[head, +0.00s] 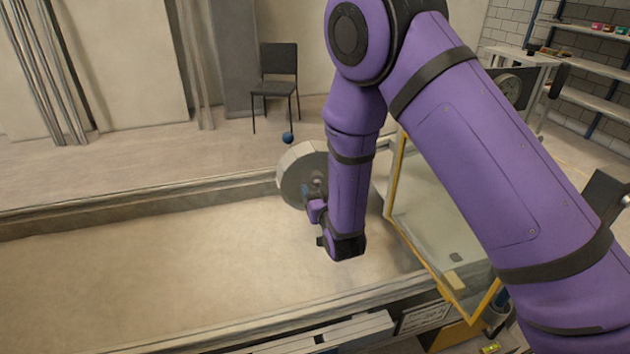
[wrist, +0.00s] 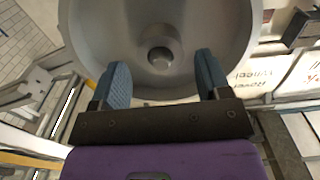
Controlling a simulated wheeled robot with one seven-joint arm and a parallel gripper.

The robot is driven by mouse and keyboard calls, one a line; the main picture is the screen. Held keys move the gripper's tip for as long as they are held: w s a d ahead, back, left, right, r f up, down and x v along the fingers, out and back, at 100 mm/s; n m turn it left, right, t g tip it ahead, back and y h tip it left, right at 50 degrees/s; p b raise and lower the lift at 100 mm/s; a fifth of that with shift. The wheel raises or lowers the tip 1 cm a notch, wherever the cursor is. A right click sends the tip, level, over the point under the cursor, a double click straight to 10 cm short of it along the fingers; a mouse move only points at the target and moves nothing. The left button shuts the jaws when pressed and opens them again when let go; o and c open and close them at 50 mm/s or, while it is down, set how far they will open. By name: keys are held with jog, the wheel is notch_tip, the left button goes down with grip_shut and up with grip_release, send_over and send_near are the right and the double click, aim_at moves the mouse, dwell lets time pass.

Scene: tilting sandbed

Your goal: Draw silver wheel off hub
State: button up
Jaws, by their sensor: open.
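The silver wheel (head: 298,172) stands upright over the sandbed, at its right part in the head view, partly hidden behind my arm. In the wrist view the wheel (wrist: 85,30) fills the top middle, its face toward the camera, with a round hub (wrist: 160,58) protruding at its centre. My gripper (wrist: 164,75) is open, its two blue-padded fingers on either side of the hub in the picture. I cannot tell whether they touch it. In the head view the gripper (head: 312,200) is at the wheel's face, small and partly hidden.
The sandbed (head: 150,265) is a long sand-filled trough with raised edges, and its left part is clear. A yellow-framed clear panel (head: 430,215) stands right of my arm. A chair (head: 277,80) and a blue ball (head: 288,138) are behind the bed. Shelves (head: 590,45) are at far right.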

aim_at(317, 185)
jog(key=shift+x, duration=1.7)
jog(key=shift+c, duration=0.3)
jog(key=c, duration=0.7)
jog(key=shift+r, duration=0.1)
jog(key=shift+c, duration=0.3)
jog(key=shift+s, duration=0.25)
jog(key=shift+v, duration=1.25)
jog(key=shift+s+d, duration=0.15)
jog(key=shift+s, duration=0.2)
